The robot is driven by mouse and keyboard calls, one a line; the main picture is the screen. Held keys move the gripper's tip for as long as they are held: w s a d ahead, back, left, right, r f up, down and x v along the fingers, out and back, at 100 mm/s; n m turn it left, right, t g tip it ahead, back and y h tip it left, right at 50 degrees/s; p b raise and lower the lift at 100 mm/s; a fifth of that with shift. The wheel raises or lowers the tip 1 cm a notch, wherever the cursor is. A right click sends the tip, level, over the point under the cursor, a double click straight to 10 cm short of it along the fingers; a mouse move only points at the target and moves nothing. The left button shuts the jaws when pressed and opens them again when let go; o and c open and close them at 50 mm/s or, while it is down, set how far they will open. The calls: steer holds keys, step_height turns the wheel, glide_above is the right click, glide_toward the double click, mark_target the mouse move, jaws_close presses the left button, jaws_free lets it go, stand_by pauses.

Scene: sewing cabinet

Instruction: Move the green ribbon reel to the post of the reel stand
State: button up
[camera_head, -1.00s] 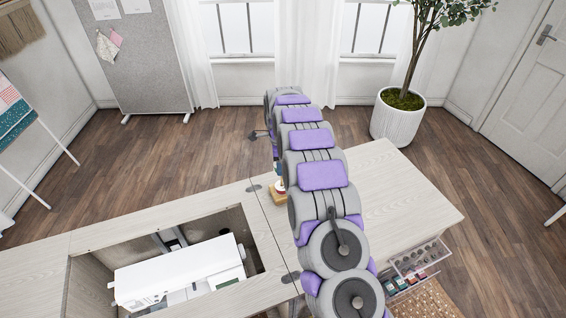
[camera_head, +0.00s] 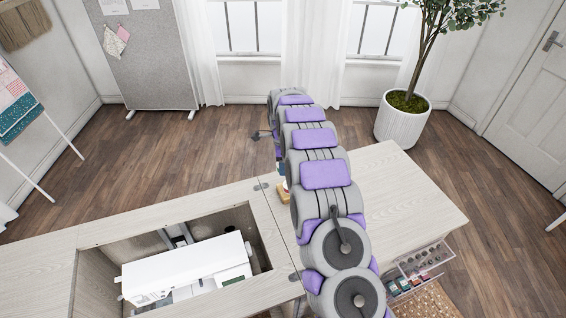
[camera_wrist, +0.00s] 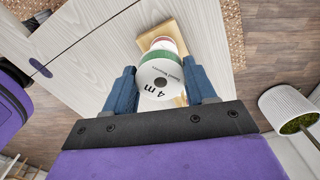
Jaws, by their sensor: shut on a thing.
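The green ribbon reel (camera_wrist: 160,78) has a white face printed "4 m" and a green edge. My gripper (camera_wrist: 162,88) is shut on it, with one blue finger on each side. The reel stand's wooden base (camera_wrist: 154,33) lies beyond the reel in the wrist view. A pinkish-white reel (camera_wrist: 163,44) shows just past the green edge, over the base. The post is hidden behind the held reel, so I cannot tell whether the reel touches it. In the head view my arm hides most of the stand (camera_head: 284,196) and the held reel.
The sewing cabinet top (camera_head: 405,200) is bare to the right of my arm. A white sewing machine (camera_head: 185,270) sits in the opening at left. An open drawer (camera_head: 420,262) with small spools juts out at right. A potted tree (camera_head: 403,120) stands on the floor behind.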

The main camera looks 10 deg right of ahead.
steer(key=shift+d, duration=1.1)
steer(key=shift+a+p, duration=0.4)
steer(key=shift+a, duration=0.25)
steer(key=shift+d, duration=0.1)
steer(key=shift+d, duration=0.65)
steer(key=shift+d+p, duration=0.2)
steer(key=shift+p, duration=0.1)
steer(key=shift+f, duration=0.3)
steer(key=shift+a+f, duration=0.15)
steer(key=shift+f, duration=0.2)
steer(key=shift+f, duration=0.35)
steer(key=shift+p, duration=0.4)
